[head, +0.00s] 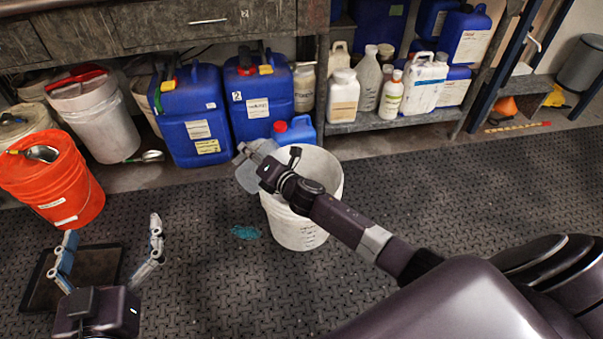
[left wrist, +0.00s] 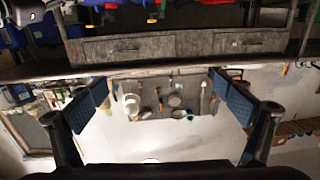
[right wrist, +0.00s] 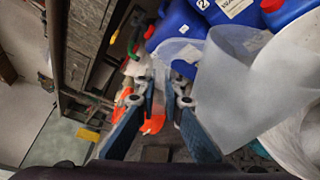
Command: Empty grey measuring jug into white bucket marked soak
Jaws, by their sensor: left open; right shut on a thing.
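The white bucket (head: 297,232) stands upright on the dark floor mat, with graduation marks on its side; no "soak" mark is readable. My right gripper (head: 256,162) is shut on the grey translucent measuring jug (head: 248,179), at the bucket's left rim. The jug overlaps that rim in the head view. In the right wrist view the jug (right wrist: 235,88) extends from the gripper (right wrist: 165,90) towards the white bucket (right wrist: 303,135). The jug looks tilted; its contents cannot be made out. My left gripper (head: 110,250) is open and empty, low at the left, apart from the bucket.
An orange bucket (head: 75,195) and a white bucket (head: 105,125) stand at the left. Blue jerrycans (head: 195,120) stand behind the task bucket under the bench. A shelf (head: 395,124) holds several bottles. A teal patch (head: 246,232) marks the mat. The mat at the right is clear.

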